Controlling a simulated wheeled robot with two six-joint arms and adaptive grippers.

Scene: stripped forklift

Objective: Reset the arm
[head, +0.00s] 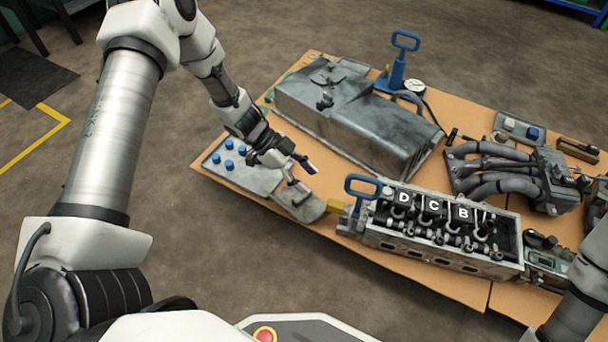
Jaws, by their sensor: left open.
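My left arm comes in from the left, and its gripper (303,175) hangs over the left end of the cardboard-covered surface. It is open, above or beside a small grey metal part (297,200); I cannot tell if they touch. A grey tray with blue caps (238,176) lies just left of the gripper. My right arm shows only as a link at the lower right edge, and its gripper is out of view.
A large grey metal tank (350,115) lies behind the gripper. An engine head with lettered blocks (440,247) sits to the right, with blue-handled tools (398,70) and a pipe manifold (510,170) nearby. Open floor lies left of the cardboard (405,262).

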